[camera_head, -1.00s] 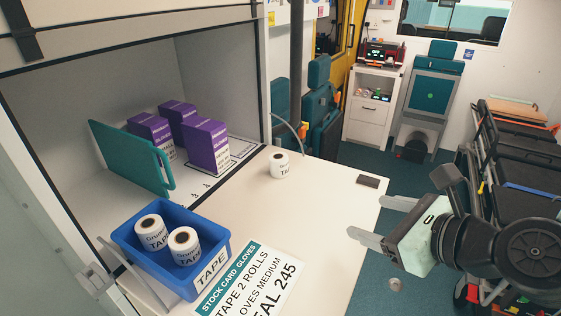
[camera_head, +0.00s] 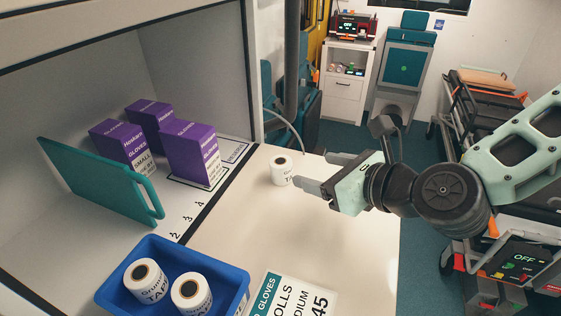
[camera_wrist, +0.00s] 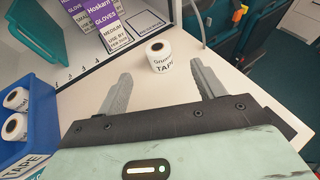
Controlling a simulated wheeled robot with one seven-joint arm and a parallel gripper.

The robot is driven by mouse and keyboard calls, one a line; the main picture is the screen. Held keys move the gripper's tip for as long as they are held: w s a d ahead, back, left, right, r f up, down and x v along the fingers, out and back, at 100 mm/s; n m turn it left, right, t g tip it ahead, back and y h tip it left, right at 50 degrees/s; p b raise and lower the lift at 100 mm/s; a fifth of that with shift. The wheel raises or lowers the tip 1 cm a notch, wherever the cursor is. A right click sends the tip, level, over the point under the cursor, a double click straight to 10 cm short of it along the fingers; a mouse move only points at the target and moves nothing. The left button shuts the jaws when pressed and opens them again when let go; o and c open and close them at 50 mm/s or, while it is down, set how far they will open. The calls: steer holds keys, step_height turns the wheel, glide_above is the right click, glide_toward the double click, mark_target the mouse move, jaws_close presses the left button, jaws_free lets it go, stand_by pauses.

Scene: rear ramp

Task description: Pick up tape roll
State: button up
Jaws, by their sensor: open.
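A white tape roll (camera_head: 281,169) with a dark core and printed label stands on the white counter, apart from the others. It also shows in the wrist view (camera_wrist: 159,57), ahead of my fingertips and roughly between their lines. My gripper (camera_head: 312,172) is open and empty, just right of the roll in the head view. Both fingers (camera_wrist: 162,85) show spread in the wrist view. Two more tape rolls, one at the left (camera_head: 146,281) and one at the right (camera_head: 191,293), stand in a blue bin (camera_head: 232,272) at the front.
Purple glove boxes (camera_head: 190,153) stand on the shelf behind a teal panel (camera_head: 100,185). A stock card (camera_head: 290,299) lies on the counter beside the bin. A dark pole (camera_head: 292,75) rises beyond the counter. The counter around the lone roll is clear.

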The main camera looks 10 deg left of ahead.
mark_target(277, 164)
steer(key=p+x, duration=0.2)
steer(key=x, duration=0.5)
steer(key=shift+w+a+f+p, duration=0.1)
steer(key=shift+w+a+p, duration=0.1)
steer(key=shift+a+p, duration=0.15)
steer(key=shift+f+p+x, duration=0.3)
steer(key=shift+p+x, duration=0.65)
steer(key=shift+x, duration=0.55)
steer(key=shift+f+p+x, duration=0.25)
steer(key=shift+p+x, duration=0.7)
steer(key=shift+x, duration=0.55)
steer(key=shift+s+d, duration=0.15)
steer(key=shift+s, duration=0.05)
steer(key=c, duration=1.3)
